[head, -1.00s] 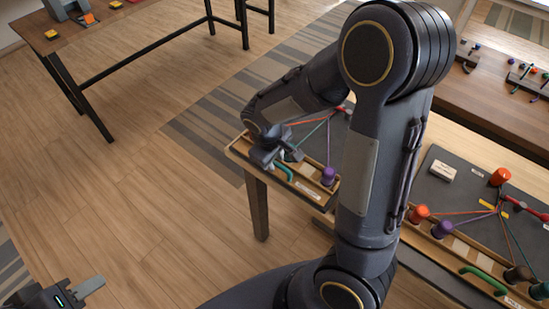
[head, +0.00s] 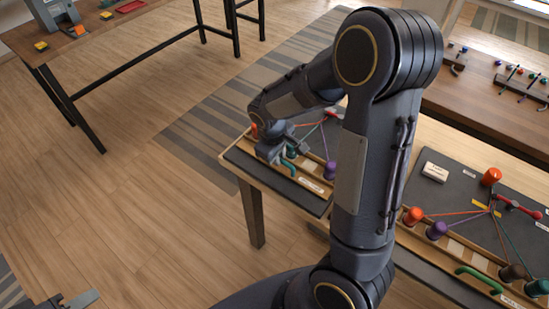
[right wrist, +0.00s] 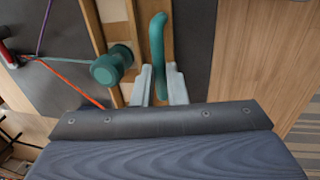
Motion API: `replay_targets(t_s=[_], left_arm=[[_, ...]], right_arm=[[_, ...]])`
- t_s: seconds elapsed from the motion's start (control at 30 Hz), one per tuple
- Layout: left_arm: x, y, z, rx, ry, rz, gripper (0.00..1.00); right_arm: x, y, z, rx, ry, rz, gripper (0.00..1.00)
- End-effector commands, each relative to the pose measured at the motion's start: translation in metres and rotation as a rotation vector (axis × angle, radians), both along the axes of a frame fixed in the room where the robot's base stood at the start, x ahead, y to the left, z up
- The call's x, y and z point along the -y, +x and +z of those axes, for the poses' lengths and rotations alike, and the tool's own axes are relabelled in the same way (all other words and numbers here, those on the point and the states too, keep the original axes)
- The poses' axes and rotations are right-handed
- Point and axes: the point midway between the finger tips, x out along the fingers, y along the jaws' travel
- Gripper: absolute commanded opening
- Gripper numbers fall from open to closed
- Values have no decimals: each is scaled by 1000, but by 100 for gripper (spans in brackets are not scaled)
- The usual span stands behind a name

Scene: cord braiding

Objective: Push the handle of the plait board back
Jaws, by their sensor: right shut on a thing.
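The plait board (head: 262,177) is a dark board near the left end of the wooden table. A light wooden rail (head: 312,181) crosses it, with a strip of bare dark board in front. The handle (head: 289,168) is a teal bar on the rail; it shows clearly in the right wrist view (right wrist: 158,45). My right gripper (head: 280,155) is shut on the handle, one finger each side (right wrist: 160,88). A teal bobbin (right wrist: 112,66) stands close beside the handle. My left gripper (head: 80,301) is only partly in view at the bottom left; its jaws cannot be judged.
A purple bobbin (head: 330,170) and an orange bobbin (head: 254,130) stand along the rail. My right arm hides part of the board. A second board (head: 455,190) with bobbins and a green handle (head: 479,279) lies to the right. The floor at left is clear.

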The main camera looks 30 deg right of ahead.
Motion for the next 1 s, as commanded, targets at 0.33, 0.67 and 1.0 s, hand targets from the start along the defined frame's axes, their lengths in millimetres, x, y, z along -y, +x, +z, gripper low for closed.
replay_targets(t_s=[0.33, 0.67, 1.0], left_arm=[[0, 0, 0, 0, 0, 0, 36], [0, 0, 0, 0, 0, 0, 36], [0, 0, 2, 0, 0, 0, 36]], right_arm=[[3, 2, 2, 7, -6, -1, 34], [0, 1, 10, 7, -4, -1, 34], [-9, -2, 64, 9, -4, -1, 34]])
